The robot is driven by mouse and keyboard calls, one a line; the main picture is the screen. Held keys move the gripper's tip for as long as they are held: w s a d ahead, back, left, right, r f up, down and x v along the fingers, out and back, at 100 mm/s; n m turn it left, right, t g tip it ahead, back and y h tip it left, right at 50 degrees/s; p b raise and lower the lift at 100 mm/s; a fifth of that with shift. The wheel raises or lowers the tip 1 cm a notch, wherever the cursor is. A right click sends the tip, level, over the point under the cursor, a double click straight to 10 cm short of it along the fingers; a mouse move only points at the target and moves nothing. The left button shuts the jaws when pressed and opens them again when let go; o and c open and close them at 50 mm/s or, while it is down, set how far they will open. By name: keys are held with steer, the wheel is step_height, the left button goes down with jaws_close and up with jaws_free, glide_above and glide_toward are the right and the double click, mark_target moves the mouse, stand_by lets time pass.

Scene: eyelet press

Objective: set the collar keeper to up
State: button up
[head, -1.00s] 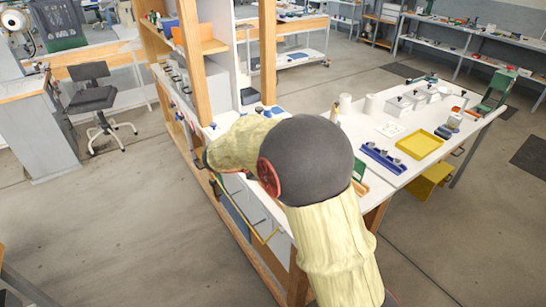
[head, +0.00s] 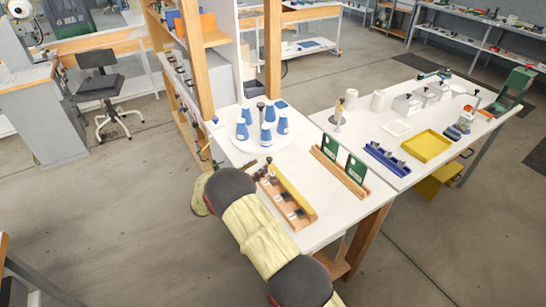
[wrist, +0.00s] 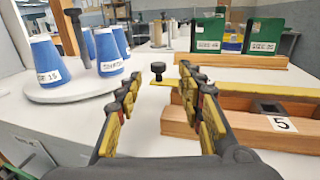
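I cannot find a readable collar label, so which part is the collar keeper is uncertain. The bar runs along a wooden block (wrist: 181,121) with dark square openings and a white tag marked 5. The block (head: 305,217) also shows in the head view. My gripper (wrist: 161,76) is open and empty, its fingers apart with the knob seen between them. In the head view my arm hides part of my gripper.
A white round turntable (head: 240,135) with blue cones (head: 266,134) and a dark-topped post stands left of the knob in the wrist view. Green boxes (wrist: 208,34) in a wooden rack stand behind the bar. Bare white tabletop (head: 335,208) lies between block and rack.

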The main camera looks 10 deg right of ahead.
mark_target(269, 158)
steer(key=shift+b+x, duration=0.6)
steer(key=shift+x, duration=3.15)
steer(key=shift+w, duration=0.1)
steer(key=shift+c, duration=1.3)
jaws_close()
